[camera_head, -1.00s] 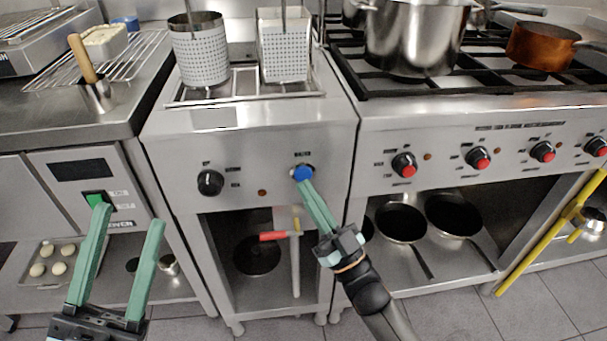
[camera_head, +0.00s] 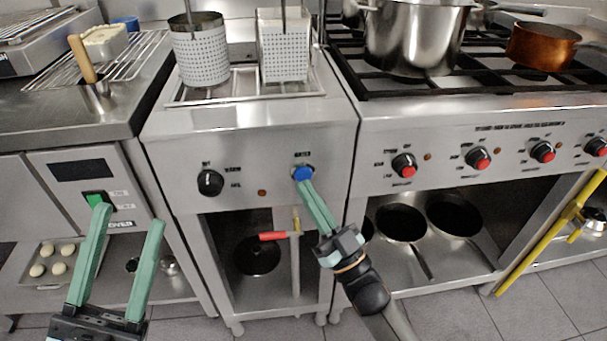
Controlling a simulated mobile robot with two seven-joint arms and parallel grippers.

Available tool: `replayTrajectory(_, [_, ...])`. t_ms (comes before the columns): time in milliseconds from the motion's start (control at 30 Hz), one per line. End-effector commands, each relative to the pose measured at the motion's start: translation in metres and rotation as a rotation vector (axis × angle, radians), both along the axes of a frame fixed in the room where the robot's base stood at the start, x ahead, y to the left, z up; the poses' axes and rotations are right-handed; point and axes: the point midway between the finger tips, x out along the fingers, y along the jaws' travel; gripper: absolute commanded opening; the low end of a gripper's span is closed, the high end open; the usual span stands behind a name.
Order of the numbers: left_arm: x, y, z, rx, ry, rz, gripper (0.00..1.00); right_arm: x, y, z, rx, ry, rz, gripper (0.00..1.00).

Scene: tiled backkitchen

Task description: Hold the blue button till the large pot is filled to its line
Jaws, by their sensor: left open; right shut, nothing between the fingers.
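The blue button (camera_head: 303,173) is on the front panel of the middle steel unit, right of a black knob. My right gripper (camera_head: 304,186) is shut and empty, its fingertips at the lower edge of the button and seemingly touching it. Whether the button is pressed in cannot be told. A large steel pot (camera_head: 413,40) stands on the stove at the upper right; its inside, water level and line are not visible. My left gripper (camera_head: 128,215) is open and empty in front of the oven panel at the left.
Two perforated baskets (camera_head: 201,50) sit on the middle unit. A copper pan (camera_head: 541,46) is on the stove's right. Red stove knobs (camera_head: 404,165) line its front. A red-handled valve (camera_head: 274,236) is below the button.

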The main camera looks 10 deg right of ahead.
Motion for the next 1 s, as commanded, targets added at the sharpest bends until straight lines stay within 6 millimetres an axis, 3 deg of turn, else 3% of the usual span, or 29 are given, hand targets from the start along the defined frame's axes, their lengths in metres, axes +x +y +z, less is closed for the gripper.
replayTrajectory(1000, [0.0002, 0.0001, -0.0014, 0.000, 0.001, 0.000, 0.50, 0.0086, -0.0002, 0.0000, 0.000, 0.000, 0.000, 0.00])
